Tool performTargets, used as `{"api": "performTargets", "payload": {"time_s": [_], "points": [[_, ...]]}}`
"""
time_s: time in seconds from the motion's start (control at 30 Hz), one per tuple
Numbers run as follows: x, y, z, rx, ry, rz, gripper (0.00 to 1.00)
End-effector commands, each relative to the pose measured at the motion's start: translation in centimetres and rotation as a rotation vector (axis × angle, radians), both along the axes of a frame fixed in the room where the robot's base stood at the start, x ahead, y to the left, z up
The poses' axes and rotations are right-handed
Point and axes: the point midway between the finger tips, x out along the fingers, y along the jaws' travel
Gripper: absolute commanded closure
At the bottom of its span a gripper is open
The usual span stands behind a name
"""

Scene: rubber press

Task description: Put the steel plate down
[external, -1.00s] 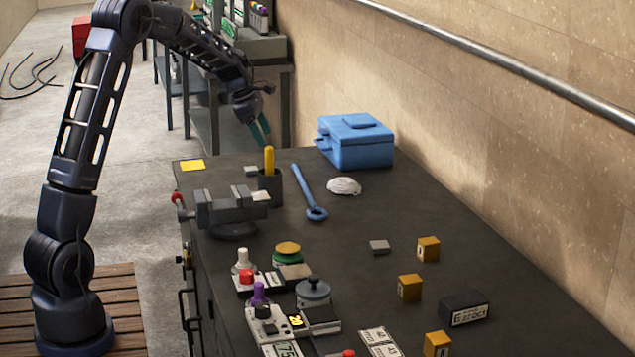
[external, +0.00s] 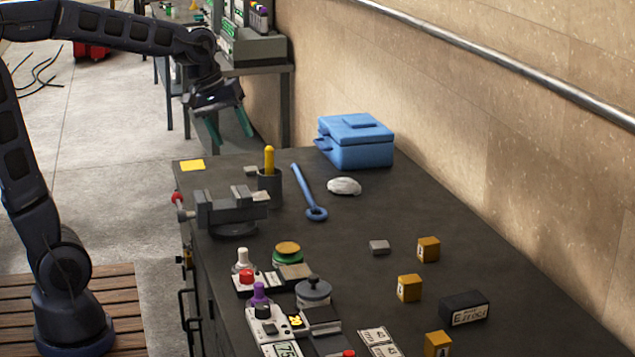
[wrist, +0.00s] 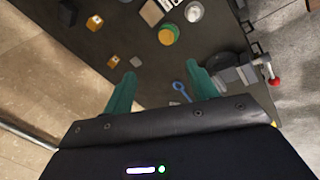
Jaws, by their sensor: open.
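My gripper (external: 230,128) has two green fingers, spread apart with nothing between them. It hangs in the air near the far left end of the dark bench (external: 400,205). In the wrist view my gripper (wrist: 161,72) is also open and empty, with bench surface showing between the fingers. A small flat grey metal-looking block (external: 379,247) lies on the bench, apart from the gripper; it also shows in the wrist view (wrist: 136,61). I cannot tell whether this is the steel plate. A grey vise (external: 230,210) stands at the left edge.
Several orange blocks (external: 409,287) and a dark labelled block (external: 464,308) lie at right. Devices with knobs (external: 267,320) fill the near left.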

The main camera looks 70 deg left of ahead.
Motion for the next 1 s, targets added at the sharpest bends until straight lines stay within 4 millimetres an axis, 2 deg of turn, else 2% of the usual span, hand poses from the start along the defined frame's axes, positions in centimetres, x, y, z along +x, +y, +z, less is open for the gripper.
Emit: {"api": "performTargets", "payload": {"time_s": [0.03, 0.1, 0.3, 0.5, 0.6, 0.8, 1.0], "points": [[-1.5, -1.6, 0.1, 0.03, -0.008, -0.076, 0.42], [-3.5, -3.2, 0.1, 0.076, -0.016, -0.181, 0.42], [-9.1, -7.3, -0.7, 0.21, -0.039, -0.478, 0.42], [-14.3, -9.9, -2.3, 0.341, -0.058, -0.754, 0.42], [-16.2, -10.7, -3.1, 0.391, -0.063, -0.855, 0.42], [-18.0, -11.2, -3.9, 0.442, -0.068, -0.954, 0.42], [-18.1, -11.2, -4.0, 0.446, -0.068, -0.963, 0.42]]}}
